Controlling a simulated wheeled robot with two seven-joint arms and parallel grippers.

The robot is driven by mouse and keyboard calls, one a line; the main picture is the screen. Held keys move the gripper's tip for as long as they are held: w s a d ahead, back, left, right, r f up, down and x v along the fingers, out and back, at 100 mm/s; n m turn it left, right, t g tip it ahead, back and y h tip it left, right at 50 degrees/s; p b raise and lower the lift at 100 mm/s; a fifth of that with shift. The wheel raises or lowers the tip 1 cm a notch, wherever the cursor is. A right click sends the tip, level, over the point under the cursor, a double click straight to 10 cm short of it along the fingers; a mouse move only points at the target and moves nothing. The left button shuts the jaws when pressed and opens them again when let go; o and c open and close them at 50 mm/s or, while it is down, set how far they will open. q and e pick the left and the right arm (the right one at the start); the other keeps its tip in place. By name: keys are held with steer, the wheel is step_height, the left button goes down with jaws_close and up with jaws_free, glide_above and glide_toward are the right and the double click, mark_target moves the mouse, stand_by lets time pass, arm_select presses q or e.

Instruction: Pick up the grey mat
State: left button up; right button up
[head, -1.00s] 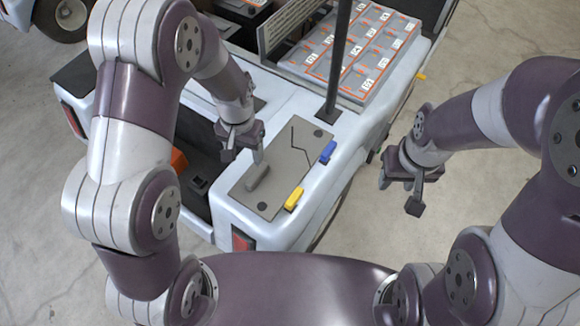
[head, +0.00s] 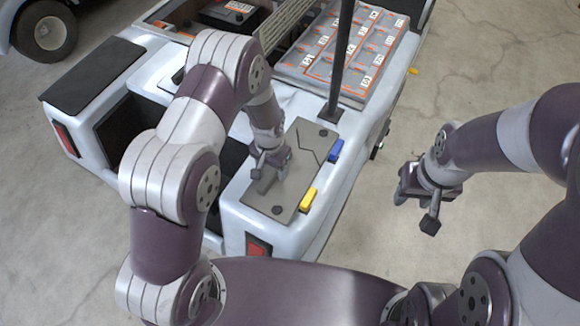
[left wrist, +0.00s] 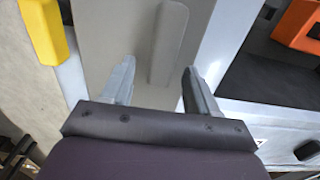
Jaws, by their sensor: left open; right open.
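The grey mat (head: 296,181) lies flat on the pale rear deck of the cart. A black zigzag line and dark round spots mark it. It also fills the upper middle of the left wrist view (left wrist: 110,28). A raised grey bar (left wrist: 169,45) stands on it. My left gripper (head: 265,182) is open low over the mat at the bar. In the left wrist view its fingers (left wrist: 157,78) are apart on either side of the bar's near end, with no visible grip. My right gripper (head: 416,209) is open and empty, off the cart to the right.
A yellow block (head: 308,200) and a blue block (head: 336,150) sit at the mat's right edge. A dark post (head: 338,60) rises behind it, before the orange-trimmed battery bank (head: 345,50). A black pad (head: 90,76) lies at left. Floor is clear at right.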

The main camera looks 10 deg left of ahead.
arm_select(q)
steer(key=shift+f, duration=0.25)
steer(key=shift+r, duration=0.1)
jaws_close()
